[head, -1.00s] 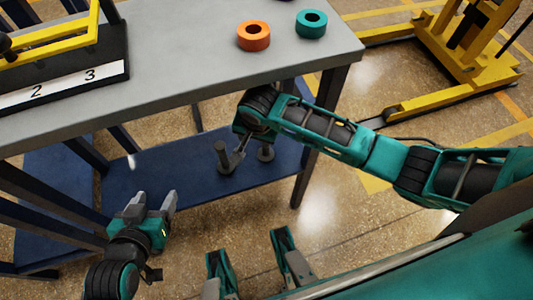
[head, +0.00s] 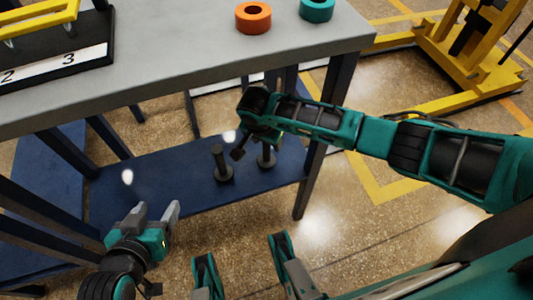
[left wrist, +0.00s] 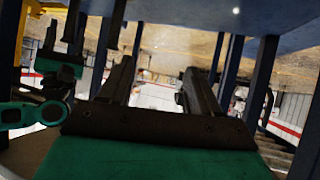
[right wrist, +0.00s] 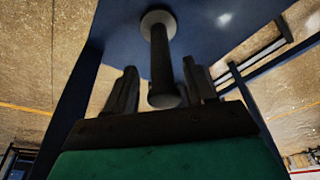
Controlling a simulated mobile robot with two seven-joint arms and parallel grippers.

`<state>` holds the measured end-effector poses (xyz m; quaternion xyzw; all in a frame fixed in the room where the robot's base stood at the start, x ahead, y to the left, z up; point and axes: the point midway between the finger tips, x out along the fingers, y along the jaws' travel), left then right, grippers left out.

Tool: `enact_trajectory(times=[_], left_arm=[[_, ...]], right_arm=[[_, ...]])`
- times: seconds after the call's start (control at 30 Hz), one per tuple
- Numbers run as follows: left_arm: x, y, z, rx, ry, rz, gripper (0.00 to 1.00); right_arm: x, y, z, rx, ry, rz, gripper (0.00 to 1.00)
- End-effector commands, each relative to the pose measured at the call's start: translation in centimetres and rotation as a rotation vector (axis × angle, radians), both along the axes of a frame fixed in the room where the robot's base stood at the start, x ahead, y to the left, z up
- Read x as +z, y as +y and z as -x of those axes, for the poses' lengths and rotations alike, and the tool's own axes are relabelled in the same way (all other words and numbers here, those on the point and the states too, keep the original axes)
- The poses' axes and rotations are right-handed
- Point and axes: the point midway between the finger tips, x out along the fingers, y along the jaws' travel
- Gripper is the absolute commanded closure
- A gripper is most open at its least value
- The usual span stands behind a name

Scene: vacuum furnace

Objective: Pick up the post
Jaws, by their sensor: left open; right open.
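Two dark grey posts with round flat bases stand upright on the blue lower shelf, a left post (head: 221,164) and a right post (head: 266,158). My right gripper (head: 256,147) is open above the shelf by the right post, partly covering its upper part in the head view. In the right wrist view, a post (right wrist: 160,55) appears between the open fingers (right wrist: 160,85), with its base on the shelf; the jaws are not closed on it. My left gripper (head: 158,212) is open and empty in front of the shelf; its fingers (left wrist: 150,85) also show in the left wrist view.
The grey tabletop (head: 180,60) overhangs the blue shelf (head: 150,185), with table legs (head: 310,180) at its sides. An orange ring (head: 253,17), a teal ring (head: 317,9) and a numbered rack (head: 60,60) are on top. A yellow frame (head: 465,65) stands at the right.

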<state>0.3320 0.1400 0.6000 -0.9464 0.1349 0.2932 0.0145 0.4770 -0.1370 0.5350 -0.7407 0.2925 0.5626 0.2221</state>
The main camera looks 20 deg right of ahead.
Motion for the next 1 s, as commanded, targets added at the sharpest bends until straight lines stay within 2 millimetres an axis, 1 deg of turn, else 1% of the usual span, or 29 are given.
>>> enact_trajectory(times=[0.03,0.2,0.5,1.0], left_arm=[[-1.0,-0.1,0.0,-0.004,0.004,0.001,0.37],[-1.0,-0.7,-0.2,-0.015,0.001,0.008,0.37],[-0.3,-0.8,-0.5,-0.019,-0.009,0.011,0.37],[-0.7,-0.5,-0.5,-0.014,-0.004,0.006,0.37]], right_arm=[[-1.3,0.0,-0.3,0.001,-0.001,0.002,0.46],[-3.0,-0.3,-0.7,0.001,0.0,0.002,0.46],[-3.1,-0.4,-0.7,0.001,0.0,-0.001,0.46],[-3.1,-0.4,-0.7,0.001,0.001,0.0,0.94]])
